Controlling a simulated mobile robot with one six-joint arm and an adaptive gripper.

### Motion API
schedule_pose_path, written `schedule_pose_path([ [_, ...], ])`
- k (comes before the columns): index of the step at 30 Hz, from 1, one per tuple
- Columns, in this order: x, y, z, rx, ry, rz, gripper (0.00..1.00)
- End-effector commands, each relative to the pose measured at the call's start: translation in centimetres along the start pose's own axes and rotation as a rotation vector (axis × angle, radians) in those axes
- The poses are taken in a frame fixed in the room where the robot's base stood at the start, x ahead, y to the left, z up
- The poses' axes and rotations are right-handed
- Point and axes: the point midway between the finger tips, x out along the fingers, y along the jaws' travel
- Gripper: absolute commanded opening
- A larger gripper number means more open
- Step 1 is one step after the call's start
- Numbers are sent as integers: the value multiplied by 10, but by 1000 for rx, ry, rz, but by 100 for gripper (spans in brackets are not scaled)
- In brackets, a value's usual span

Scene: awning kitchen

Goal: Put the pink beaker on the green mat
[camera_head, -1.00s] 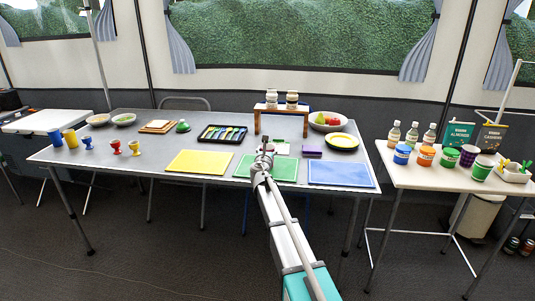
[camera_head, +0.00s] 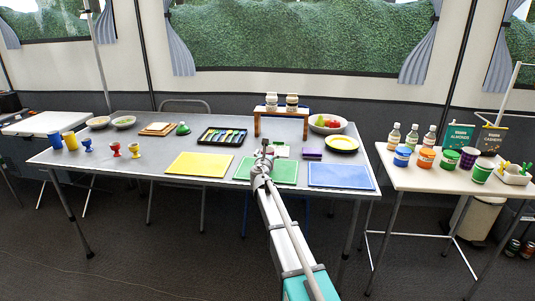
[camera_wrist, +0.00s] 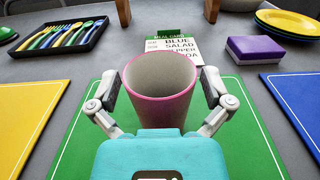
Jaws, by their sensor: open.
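The pink beaker (camera_wrist: 160,112), with a pale inside and pink rim, is upright over the green mat (camera_wrist: 236,159) in the wrist view. My gripper (camera_wrist: 160,88) is open, with one finger on each side of the beaker. Whether the fingers touch its wall is hard to tell. The beaker's base is hidden behind my gripper's body, so its contact with the mat does not show. In the head view the green mat (camera_head: 286,174) lies between the yellow and blue mats, and my gripper (camera_head: 267,150) is over its far edge.
A yellow mat (camera_head: 200,164) and a blue mat (camera_head: 340,175) flank the green one. A printed card (camera_wrist: 174,46) lies beyond the beaker. A purple-topped block (camera_wrist: 257,48), a yellow plate (camera_head: 342,143) and a cutlery tray (camera_head: 222,136) are nearby.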

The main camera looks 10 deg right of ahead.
Motion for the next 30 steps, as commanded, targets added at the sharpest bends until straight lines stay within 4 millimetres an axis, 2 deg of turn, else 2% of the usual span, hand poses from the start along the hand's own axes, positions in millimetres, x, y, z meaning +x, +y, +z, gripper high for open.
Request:
schedule_pose_path([
  [6, 0, 0, 5, 0, 0, 0, 100],
  [8, -7, 0, 3, 0, 0, 1, 100],
  [14, -33, -2, 3, 0, 0, 0, 100],
  [24, -90, -2, 3, 0, 0, 1, 100],
  [30, -112, -1, 3, 0, 0, 0, 100],
])
